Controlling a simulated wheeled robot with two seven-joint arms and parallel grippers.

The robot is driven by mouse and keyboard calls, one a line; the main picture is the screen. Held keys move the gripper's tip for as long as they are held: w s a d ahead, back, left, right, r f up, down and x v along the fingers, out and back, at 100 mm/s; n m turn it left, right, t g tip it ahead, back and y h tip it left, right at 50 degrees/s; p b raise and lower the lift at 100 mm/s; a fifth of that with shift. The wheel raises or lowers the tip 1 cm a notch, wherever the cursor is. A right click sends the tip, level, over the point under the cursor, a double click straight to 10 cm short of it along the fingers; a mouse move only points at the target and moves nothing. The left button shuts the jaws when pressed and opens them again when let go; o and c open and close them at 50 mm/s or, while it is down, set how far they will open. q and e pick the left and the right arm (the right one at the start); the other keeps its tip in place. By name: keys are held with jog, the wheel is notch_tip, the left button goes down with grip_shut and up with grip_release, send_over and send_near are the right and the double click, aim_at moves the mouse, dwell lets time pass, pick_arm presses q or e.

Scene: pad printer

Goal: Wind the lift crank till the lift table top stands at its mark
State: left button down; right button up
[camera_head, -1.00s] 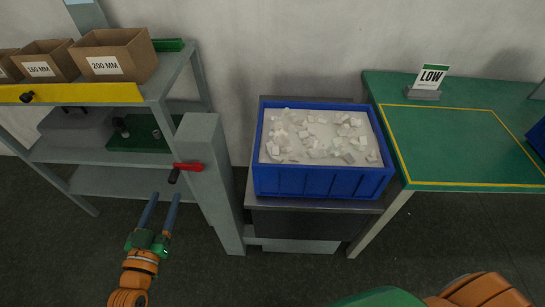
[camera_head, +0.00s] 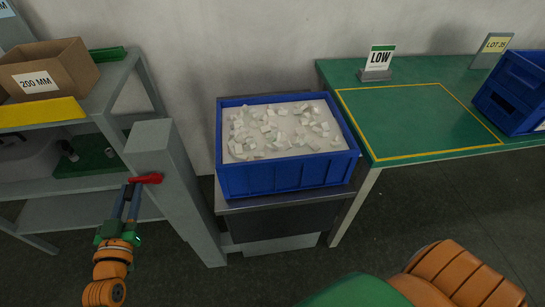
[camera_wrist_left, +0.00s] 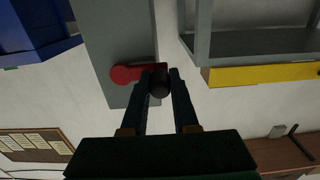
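The lift crank (camera_head: 148,179) is a red arm on the side of a grey column (camera_head: 170,175). In the left wrist view its red arm (camera_wrist_left: 128,74) points right and ends in a black knob (camera_wrist_left: 160,84). My left gripper (camera_head: 130,190) is at the crank, its two fingers on either side of the knob. The fingers look open; I cannot tell whether they touch the knob. The lift table top (camera_head: 346,192) is a dark grey plate right of the column, under a blue bin (camera_head: 285,178) of white pieces. I cannot make out its mark. My right gripper is out of view.
A green table (camera_head: 420,120) with a yellow outline, a LOW sign (camera_head: 380,60) and blue crates (camera_head: 515,90) stands right. A grey shelf (camera_head: 90,190) with a 200 MM carton (camera_head: 50,72) stands left, close to my left arm.

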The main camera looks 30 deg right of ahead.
pick_arm(q)
jog(key=f+b, duration=0.1)
jog(key=d+f+b, duration=0.1)
jog(key=f, duration=0.1)
jog(key=shift+s+f, duration=0.15)
jog(key=shift+s, duration=0.05)
dwell(0.3)
jog(key=shift+s+d+f+b, duration=0.25)
jog(key=shift+d+f, duration=0.25)
jog(key=shift+d, duration=0.1)
jog(key=shift+s+d+f+b, duration=0.2)
jog(key=shift+d+f+b, duration=0.05)
jog(key=shift+d+f, duration=0.25)
jog(key=shift+s+d+p, duration=0.2)
jog(key=shift+d+p, duration=0.15)
jog(key=shift+d, duration=0.35)
jog(key=shift+s+d, duration=0.3)
jog(key=shift+d, duration=0.5)
